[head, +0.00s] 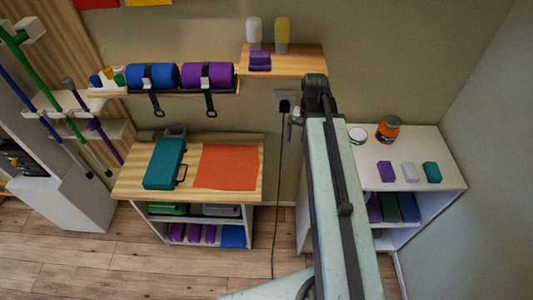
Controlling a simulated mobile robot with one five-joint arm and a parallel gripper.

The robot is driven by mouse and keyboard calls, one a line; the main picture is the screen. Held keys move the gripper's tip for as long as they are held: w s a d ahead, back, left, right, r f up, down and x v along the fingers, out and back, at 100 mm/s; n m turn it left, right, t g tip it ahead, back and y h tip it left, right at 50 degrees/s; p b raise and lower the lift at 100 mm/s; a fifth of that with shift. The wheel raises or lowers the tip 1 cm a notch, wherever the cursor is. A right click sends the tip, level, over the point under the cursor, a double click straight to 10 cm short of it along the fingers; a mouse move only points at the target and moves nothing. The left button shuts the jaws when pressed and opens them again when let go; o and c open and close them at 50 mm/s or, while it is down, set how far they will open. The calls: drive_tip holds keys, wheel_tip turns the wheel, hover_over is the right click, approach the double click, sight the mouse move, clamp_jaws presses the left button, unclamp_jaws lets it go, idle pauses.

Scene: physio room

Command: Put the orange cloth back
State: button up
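The orange cloth (228,167) lies flat and spread out on the right part of the wooden top of a low shelf unit (133,183), left of centre in the head view. Nothing lies on it. A teal case (165,163) with a dark handle lies just to its left, apart from it. My arm reaches up the picture to the right of the cloth and ends in a dark joint.
A white shelf unit (445,170) at the right holds a jar (388,128), a tin and small blocks. Blue (152,76) and purple (208,75) rolls lie on a wall shelf. Another wall shelf (300,62) carries two bottles. Poles stand at the left. The front floor (110,260) is clear.

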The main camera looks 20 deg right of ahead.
drive_tip(key=s+a+n, duration=0.2)
drive_tip(key=a+n, duration=0.4)
drive_tip(key=a, duration=1.1)
drive_tip(key=shift+a+n, duration=0.4)
drive_tip(key=shift+s+d, duration=0.1)
